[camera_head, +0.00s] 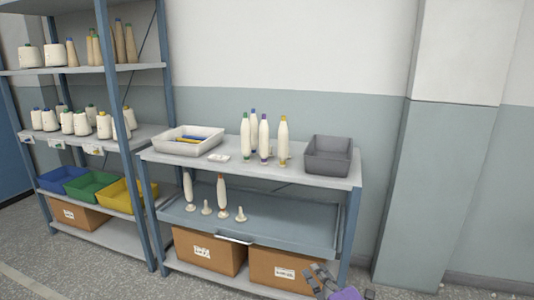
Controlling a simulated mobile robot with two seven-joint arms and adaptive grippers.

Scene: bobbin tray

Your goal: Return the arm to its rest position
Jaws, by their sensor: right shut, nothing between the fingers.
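My right gripper (322,278) is at the bottom edge of the view, in front of the right cardboard box, partly cut off by the frame. It is shut and empty. A purple part of my arm shows beside it. My left gripper is not in view. The blue-grey bobbin tray (285,227) sits on the middle level of the small shelf. Two white bobbins (188,187) (222,196) stand upright at its left, near two low white pegs (206,208) (240,215) that are bare. Several white bobbins (264,138) with coloured tips stand upright on the top shelf.
The top shelf (230,170) also holds a white bin (203,146), a small white item (219,157) and a grey bin (328,166). Cardboard boxes (210,252) sit below. A tall rack (120,140) with cones and coloured bins stands left. The floor at right is clear, beside a wall pillar (425,190).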

